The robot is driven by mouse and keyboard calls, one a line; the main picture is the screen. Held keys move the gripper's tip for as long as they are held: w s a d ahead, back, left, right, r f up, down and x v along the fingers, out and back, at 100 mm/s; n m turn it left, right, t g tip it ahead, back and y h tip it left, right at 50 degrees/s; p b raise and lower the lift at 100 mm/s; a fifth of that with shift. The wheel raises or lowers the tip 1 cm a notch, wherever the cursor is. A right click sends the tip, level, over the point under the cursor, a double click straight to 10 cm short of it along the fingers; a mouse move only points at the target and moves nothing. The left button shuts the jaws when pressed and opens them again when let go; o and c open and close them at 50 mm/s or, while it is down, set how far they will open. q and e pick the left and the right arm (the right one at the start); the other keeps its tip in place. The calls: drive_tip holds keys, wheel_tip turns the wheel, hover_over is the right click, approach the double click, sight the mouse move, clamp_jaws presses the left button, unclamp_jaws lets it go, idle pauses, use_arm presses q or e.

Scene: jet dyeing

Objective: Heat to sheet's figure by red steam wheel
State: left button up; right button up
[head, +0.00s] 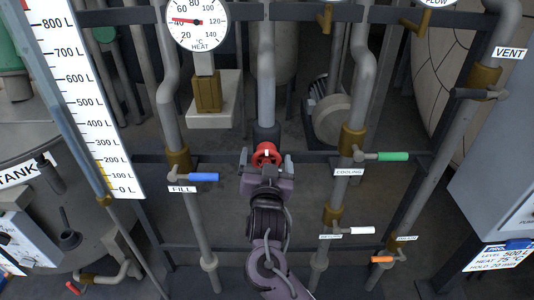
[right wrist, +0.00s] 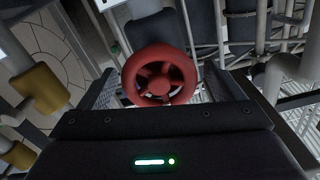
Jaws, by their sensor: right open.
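The red steam wheel (head: 266,153) sits on the middle pipe in the head view. My right gripper (head: 266,160) is open, with one finger on each side of the wheel. In the right wrist view the red wheel (right wrist: 160,75) lies between the open fingers; I cannot tell whether they touch it. The heat dial (head: 197,22) stands above left, its red needle pointing left, roughly between 40 and 60 °C. The sheet (head: 499,257) at lower right reads level 500 L, heat 75 °C; its lowest line is small. My left gripper is not in view.
A blue fill lever (head: 202,177) is left of the wheel, a green cooling lever (head: 392,156) right. White (head: 361,230) and orange (head: 382,259) levers sit lower right, a black vent lever (head: 467,93) upper right. A litre scale (head: 85,100) stands at left.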

drive_tip(key=shift+w, duration=0.6)
